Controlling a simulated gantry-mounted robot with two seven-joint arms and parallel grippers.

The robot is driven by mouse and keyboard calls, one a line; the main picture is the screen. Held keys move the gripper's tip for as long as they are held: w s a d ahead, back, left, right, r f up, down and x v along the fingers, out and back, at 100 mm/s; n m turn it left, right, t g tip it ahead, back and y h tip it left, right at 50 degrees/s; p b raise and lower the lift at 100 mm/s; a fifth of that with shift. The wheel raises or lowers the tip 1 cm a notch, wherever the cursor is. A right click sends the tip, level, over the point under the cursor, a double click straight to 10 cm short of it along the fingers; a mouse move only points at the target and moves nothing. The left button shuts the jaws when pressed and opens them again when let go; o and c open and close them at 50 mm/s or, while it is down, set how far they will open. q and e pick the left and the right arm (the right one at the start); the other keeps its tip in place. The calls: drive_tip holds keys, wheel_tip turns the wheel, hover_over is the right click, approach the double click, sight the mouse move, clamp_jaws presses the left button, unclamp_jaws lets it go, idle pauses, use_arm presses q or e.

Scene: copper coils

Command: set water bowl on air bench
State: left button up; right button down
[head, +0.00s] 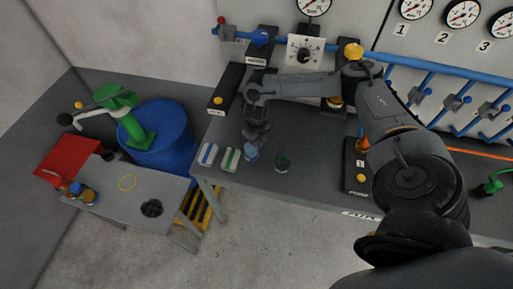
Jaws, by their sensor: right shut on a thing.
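A small blue bowl (251,154), which looks like the water bowl, is at the front left of the long dark bench. My right gripper (254,142) is above it, pointing down, and is shut on it at the rim. I cannot tell whether the bowl touches the bench top or is just above it. The long bench (312,180) has a label on its front edge that seems to read AIR (362,215). My left gripper is not in view.
A dark green cup (283,162) stands right of the bowl; a green-striped block (230,159) and a blue-striped block (207,154) lie left. A black burner stand (358,167) is further right. A lower table (122,200) and blue barrel (160,140) are at the left.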

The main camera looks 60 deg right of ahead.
drive_tip(key=shift+f, duration=2)
drive_tip(key=shift+f, duration=0.2)
drive_tip(key=c, duration=1.2)
unclamp_jaws()
drive_tip(key=shift+r, duration=0.1)
drive_tip(key=shift+c, duration=0.2)
drive_tip(key=shift+r, duration=0.1)
